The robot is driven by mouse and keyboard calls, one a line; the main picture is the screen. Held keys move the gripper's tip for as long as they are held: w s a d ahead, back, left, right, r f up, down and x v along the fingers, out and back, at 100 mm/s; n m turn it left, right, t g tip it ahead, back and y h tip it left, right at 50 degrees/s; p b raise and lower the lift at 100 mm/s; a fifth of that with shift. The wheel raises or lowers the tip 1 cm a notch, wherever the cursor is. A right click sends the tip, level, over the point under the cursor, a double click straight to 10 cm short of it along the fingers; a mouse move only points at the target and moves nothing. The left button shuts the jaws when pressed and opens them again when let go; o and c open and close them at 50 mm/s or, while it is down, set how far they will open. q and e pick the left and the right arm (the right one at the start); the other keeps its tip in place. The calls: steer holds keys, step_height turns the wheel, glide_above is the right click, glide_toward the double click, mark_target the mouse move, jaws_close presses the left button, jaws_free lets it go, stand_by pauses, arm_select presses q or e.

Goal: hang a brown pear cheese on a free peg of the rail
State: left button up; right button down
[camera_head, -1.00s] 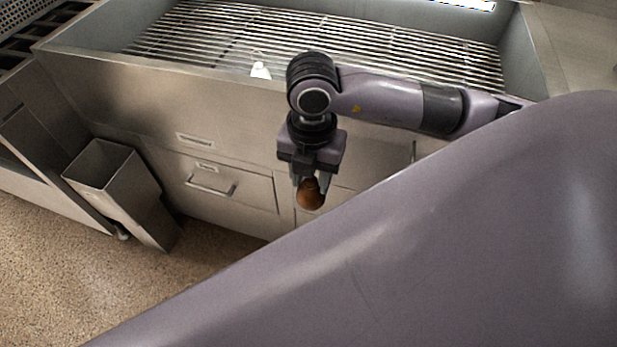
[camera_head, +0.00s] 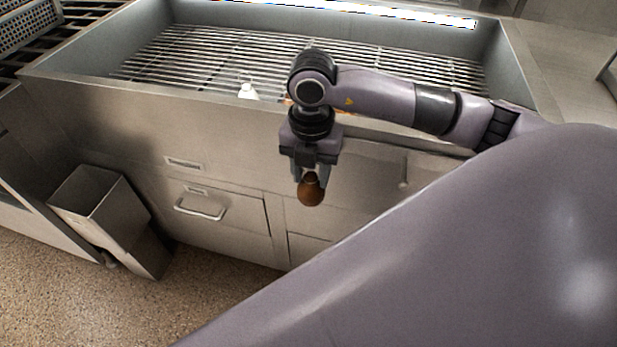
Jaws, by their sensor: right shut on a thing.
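A brown pear cheese (camera_head: 311,191) hangs upright between the fingers of my right gripper (camera_head: 310,177), which is shut on its upper part. The gripper points down in front of the steel counter's front face, above the floor. No rail or peg can be made out in this view. My left gripper is not in view.
A steel sink-like counter (camera_head: 130,118) with a barred grate (camera_head: 390,75) lies behind the arm. A small white object (camera_head: 248,92) is at the grate's near edge. A steel bin (camera_head: 97,200) stands at the left. A perforated basket (camera_head: 28,27) is at the top left.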

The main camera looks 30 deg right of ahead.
steer(key=shift+w+d, duration=0.6)
steer(key=shift+d, duration=0.05)
steer(key=shift+w+d+f+b, duration=0.4)
steer(key=shift+d+b, duration=0.1)
steer(key=shift+b, duration=0.1)
steer(key=c, duration=0.6)
jaws_free()
steer(key=shift+o, duration=0.2)
step_height(320, 180, up, 7)
steer(key=shift+r, duration=0.1)
